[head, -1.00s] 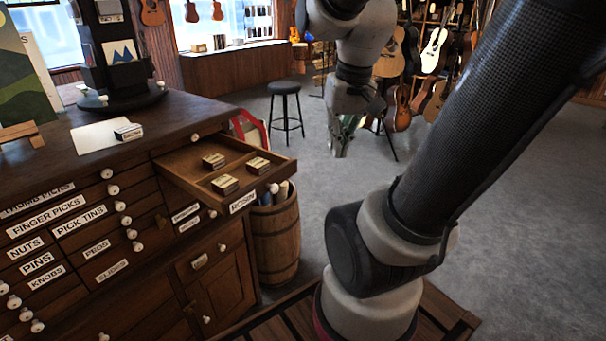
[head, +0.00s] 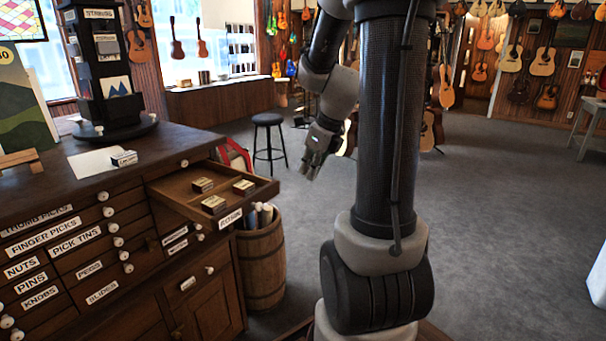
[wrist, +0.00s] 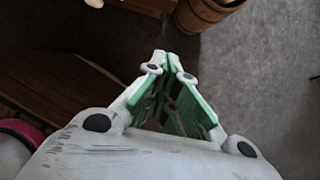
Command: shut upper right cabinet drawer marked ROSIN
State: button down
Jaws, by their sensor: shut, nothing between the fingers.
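The ROSIN drawer (head: 182,194) is pulled out at the upper right of the dark wooden cabinet (head: 60,158). Its white label and a white knob (head: 255,205) are on the front. Several small boxes (head: 213,204) lie inside it. My gripper (head: 308,172) hangs in the air to the right of the drawer, apart from it, near the stool in the picture. In the wrist view my gripper (wrist: 166,60) has its green-padded fingers brought together at the tips, with nothing between them, above the floor.
A wooden barrel (head: 262,262) with rolled items stands close beside the cabinet, below the drawer; it also shows in the wrist view (wrist: 203,12). A black stool (head: 268,120) stands behind. A display tower (head: 105,65) and a small box (head: 124,158) are on the cabinet top.

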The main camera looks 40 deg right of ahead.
jog(key=w+a+f, duration=0.2)
jog(key=w+f, duration=0.4)
jog(key=f, duration=0.1)
jog(key=shift+w+a+f, duration=0.2)
jog(key=shift+w+f, duration=0.15)
